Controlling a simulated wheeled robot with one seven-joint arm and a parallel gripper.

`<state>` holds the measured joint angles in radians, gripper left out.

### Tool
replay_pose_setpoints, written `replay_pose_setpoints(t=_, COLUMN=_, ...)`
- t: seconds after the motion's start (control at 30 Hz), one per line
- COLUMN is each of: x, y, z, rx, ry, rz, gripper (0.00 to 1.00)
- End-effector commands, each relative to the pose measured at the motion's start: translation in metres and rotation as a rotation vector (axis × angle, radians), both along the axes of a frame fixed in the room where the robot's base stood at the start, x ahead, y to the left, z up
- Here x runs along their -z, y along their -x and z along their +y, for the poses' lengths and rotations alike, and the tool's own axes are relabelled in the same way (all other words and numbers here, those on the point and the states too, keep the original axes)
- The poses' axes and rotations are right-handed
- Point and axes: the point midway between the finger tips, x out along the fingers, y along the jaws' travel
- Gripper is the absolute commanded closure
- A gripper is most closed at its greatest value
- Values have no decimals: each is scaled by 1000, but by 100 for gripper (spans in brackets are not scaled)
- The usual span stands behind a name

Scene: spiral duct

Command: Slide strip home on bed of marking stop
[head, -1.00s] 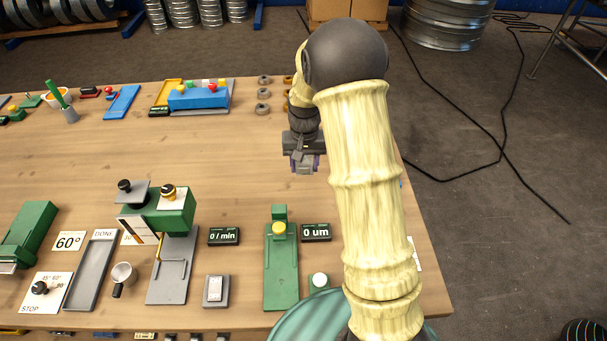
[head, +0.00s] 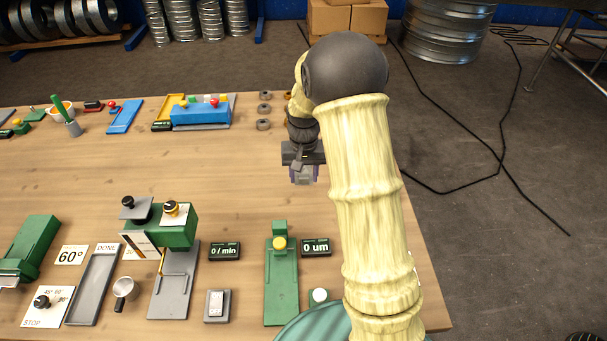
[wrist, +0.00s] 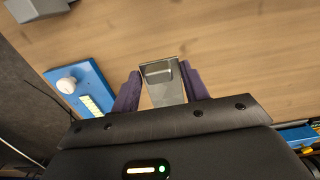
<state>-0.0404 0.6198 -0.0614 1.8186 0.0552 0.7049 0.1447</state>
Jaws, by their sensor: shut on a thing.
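My gripper (head: 304,178) hangs over the bare middle-right of the table, beyond the green stand. In the wrist view its purple fingers (wrist: 160,92) are shut on a flat grey metal strip (wrist: 161,90), which sticks out between the tips over bare wood. The strip is hard to make out in the head view. I cannot tell for sure which fixture is the marking stop. A blue plate (wrist: 88,82) with a white knob and a pale scale lies left of the fingers in the wrist view; my arm mostly hides that spot in the head view.
A grey bed with a green head (head: 172,283), a DONE tray (head: 95,284), a STOP dial plate (head: 45,306) and a green stand (head: 281,290) fill the front. A blue block (head: 201,116) and grey rings (head: 264,109) stand at the back. The table's middle is clear.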

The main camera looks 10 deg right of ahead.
Motion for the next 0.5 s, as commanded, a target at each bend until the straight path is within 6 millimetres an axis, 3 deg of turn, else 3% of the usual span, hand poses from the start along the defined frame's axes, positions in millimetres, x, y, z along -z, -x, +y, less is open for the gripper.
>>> replay_pose_setpoints(t=0.5, x=-37, y=0, z=0, rx=0, ry=0, rz=-1, gripper=79)
